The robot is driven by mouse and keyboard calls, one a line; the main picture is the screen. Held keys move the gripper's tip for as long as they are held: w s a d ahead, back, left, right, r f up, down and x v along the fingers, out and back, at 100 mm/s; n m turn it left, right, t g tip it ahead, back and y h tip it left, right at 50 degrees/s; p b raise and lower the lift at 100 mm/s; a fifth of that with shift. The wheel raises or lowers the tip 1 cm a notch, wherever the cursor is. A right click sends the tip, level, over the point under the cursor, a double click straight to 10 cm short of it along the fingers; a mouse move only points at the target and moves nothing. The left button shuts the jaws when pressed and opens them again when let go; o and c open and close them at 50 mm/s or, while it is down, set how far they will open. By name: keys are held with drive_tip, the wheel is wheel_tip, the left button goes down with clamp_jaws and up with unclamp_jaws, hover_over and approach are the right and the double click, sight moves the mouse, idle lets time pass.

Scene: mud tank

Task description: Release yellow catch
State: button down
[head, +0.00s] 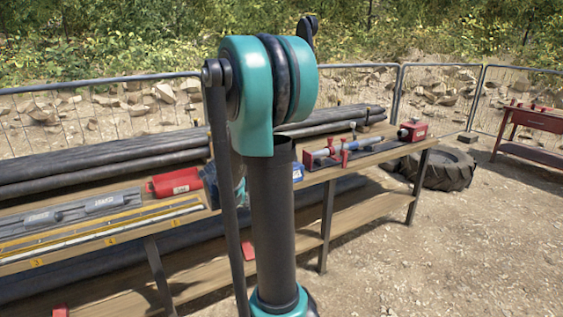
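I cannot make out a yellow catch for certain in the head view. The clear yellow parts are the long yellow-edged rails (75,240) and small yellow tags (110,241) along the front of the wooden bench (185,223) at left. My own teal and black arm stands upright in the middle and hides part of the bench. Some teal and dark arm parts show low behind it, over the bench. My gripper's fingers cannot be seen, so their state and any contact are hidden.
Grey labelled cases (105,202) and a red object (173,183) lie on the bench. A red clamp fixture (325,157) and red box (412,131) stand farther right. Black pipes (100,160) run behind.

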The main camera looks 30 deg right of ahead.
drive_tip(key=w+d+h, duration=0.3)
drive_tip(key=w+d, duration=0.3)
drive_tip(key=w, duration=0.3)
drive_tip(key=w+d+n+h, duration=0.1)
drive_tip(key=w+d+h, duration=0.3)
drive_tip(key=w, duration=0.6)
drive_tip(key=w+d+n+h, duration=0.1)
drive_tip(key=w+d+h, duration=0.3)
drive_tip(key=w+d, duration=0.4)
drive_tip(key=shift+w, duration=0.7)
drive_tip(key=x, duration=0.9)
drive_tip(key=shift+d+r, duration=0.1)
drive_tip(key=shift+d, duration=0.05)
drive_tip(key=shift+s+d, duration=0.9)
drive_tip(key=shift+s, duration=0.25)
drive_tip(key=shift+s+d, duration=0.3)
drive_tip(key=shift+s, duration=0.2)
